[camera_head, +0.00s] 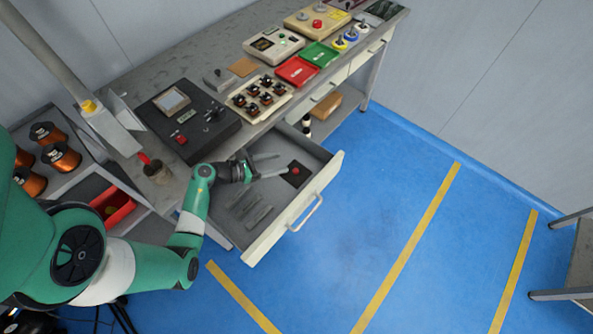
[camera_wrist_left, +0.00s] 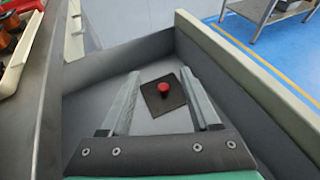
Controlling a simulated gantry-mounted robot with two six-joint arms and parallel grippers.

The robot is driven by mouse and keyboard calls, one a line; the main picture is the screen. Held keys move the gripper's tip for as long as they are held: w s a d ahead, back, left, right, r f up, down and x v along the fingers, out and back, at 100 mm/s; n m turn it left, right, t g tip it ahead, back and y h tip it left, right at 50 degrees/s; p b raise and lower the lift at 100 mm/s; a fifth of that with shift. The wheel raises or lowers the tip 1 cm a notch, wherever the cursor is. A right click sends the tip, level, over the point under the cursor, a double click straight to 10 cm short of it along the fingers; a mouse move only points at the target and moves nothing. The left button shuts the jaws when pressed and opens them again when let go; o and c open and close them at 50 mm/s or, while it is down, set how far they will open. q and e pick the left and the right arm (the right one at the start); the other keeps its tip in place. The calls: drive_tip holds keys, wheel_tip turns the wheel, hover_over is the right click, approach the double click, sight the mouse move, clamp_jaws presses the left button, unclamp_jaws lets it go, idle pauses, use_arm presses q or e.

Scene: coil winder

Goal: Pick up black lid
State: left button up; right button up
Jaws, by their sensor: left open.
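The black lid (camera_head: 295,174) is a flat dark square with a red knob, lying in the open drawer (camera_head: 325,177) of the workbench. In the left wrist view the lid (camera_wrist_left: 155,100) lies flat on the drawer floor, seen between and beyond my two fingers. My left gripper (camera_head: 283,164) is open and empty, over the drawer to the left of the lid, with its fingers pointing toward it. It also shows in the left wrist view (camera_wrist_left: 160,95). My right gripper is not in view.
Several grey bars (camera_head: 250,208) lie in the drawer's near left part. The drawer walls surround the lid. On the bench above stand a black control box (camera_head: 187,115) and a tray of small coils (camera_head: 259,97).

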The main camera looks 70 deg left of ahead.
use_arm(q)
drive_tip(key=b, duration=0.5)
approach(294, 171)
drive_tip(key=w+f, duration=0.2)
drive_tip(key=w, duration=0.1)
drive_tip(key=shift+a+f, duration=0.1)
drive_tip(key=shift+f, duration=0.15)
drive_tip(key=shift+w, duration=1.1)
drive_tip(key=shift+w+a+r, duration=0.1)
drive_tip(key=shift+w, duration=0.05)
drive_tip(key=b+x, duration=0.2)
drive_tip(key=x, duration=0.3)
drive_tip(key=shift+c, duration=0.4)
clamp_jaws()
